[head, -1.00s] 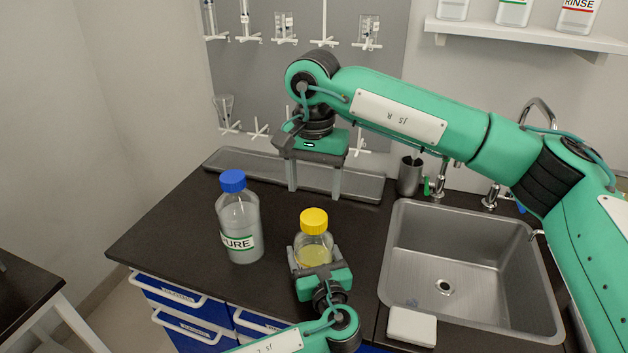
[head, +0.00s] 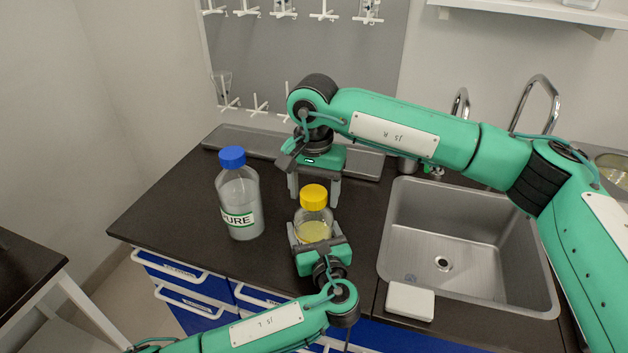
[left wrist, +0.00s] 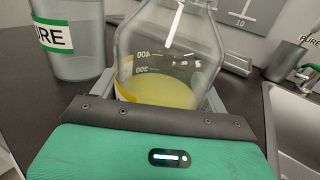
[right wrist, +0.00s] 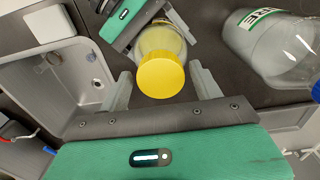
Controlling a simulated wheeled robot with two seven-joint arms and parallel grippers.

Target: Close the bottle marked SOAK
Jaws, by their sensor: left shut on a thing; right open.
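A clear bottle (head: 314,229) with yellow liquid stands on the dark bench with a yellow cap (head: 313,196) on its neck. Its label is mostly hidden, and I cannot read SOAK on it. My left gripper (head: 316,243) is shut around the bottle body; the left wrist view shows the glass (left wrist: 165,60) between its fingers. My right gripper (head: 314,183) is open and points down just behind and above the cap. In the right wrist view the cap (right wrist: 160,75) lies between its two fingers, with gaps on both sides. I cannot tell whether the cap is tight.
A larger bottle with a blue cap and a label ending in URE (head: 239,205) stands to the left. A steel sink (head: 465,245) with taps is at the right, with a white block (head: 410,300) at its front edge. A grey tray (head: 245,142) lies along the back.

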